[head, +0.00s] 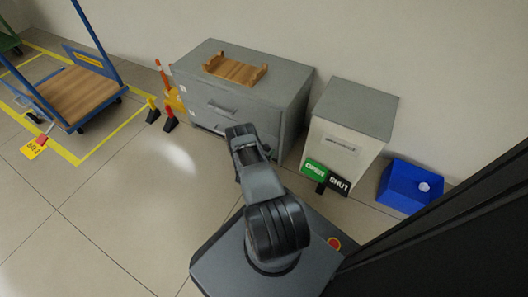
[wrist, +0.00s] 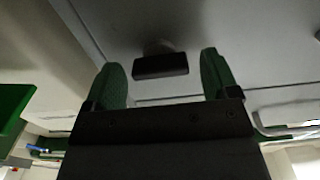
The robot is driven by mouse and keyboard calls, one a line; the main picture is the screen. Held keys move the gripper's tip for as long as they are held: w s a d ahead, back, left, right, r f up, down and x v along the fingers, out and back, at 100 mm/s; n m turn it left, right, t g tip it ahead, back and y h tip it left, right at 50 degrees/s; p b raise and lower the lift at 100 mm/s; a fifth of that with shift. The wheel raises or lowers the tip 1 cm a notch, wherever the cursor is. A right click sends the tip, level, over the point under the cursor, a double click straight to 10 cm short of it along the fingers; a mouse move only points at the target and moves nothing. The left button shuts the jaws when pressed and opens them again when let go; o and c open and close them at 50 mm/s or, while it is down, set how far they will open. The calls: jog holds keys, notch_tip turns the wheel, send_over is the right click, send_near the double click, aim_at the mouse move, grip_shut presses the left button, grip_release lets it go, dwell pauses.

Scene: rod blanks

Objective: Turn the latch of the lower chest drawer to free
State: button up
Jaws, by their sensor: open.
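The grey chest (head: 285,97) stands against the wall in the head view. Its upper drawer shows a handle (head: 222,108); my arm hides part of the front below it. In the wrist view a dark bar-shaped latch (wrist: 160,67) on a round stub stands out from a grey face (wrist: 215,25). The bar lies nearly level across the picture. My gripper (wrist: 161,76) is open, its two green fingers on either side of the latch with a gap at each side. I cannot tell how far the fingertips reach past the bar. The head view does not show the fingers.
A wooden cradle (head: 235,69) sits on the chest. To its right are a pale cabinet (head: 335,147), green OPEN (head: 316,169) and black SHUT (head: 340,184) signs, and a blue bin (head: 394,190). A cart (head: 82,93) stands left; floor between is mostly clear.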

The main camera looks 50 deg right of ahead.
jog(key=shift+d, duration=0.2)
jog(key=shift+c, duration=0.5)
jog(key=c, duration=0.7)
jog(key=shift+a, duration=0.2)
jog(key=shift+c, duration=0.7)
jog(key=shift+d, duration=0.15)
